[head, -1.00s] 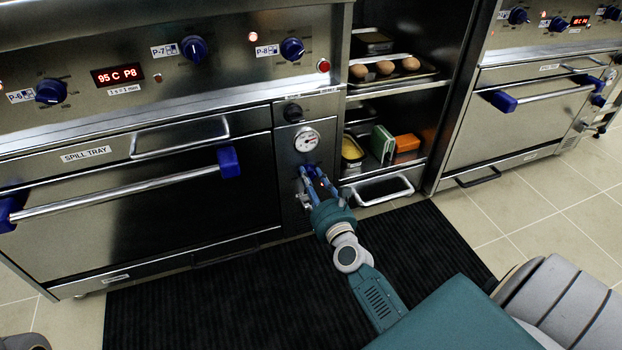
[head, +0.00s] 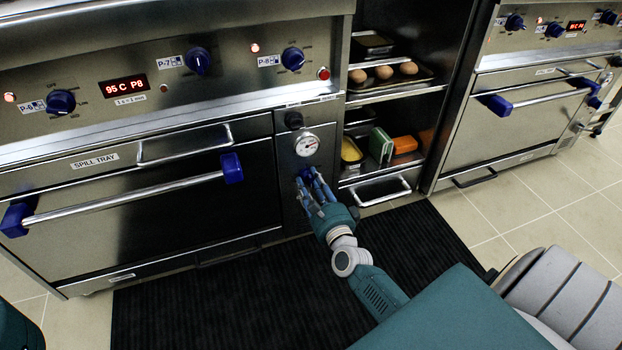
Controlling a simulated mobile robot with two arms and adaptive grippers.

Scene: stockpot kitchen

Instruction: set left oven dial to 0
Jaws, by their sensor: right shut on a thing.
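The left oven's small blue dial (head: 306,174) is on the narrow steel panel right of the oven door, below a round white gauge (head: 306,145). My right gripper (head: 309,182) is at this dial and shut on it. Its blue fingers and teal wrist hide much of the dial, so its setting cannot be read. My left gripper is out of view.
Blue knobs (head: 292,59) and a red display (head: 118,85) line the left range above. The oven door's bar handle (head: 130,194) is to the left. An open shelf (head: 392,89) with eggs and containers is right of the panel. A black mat (head: 190,305) covers the floor.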

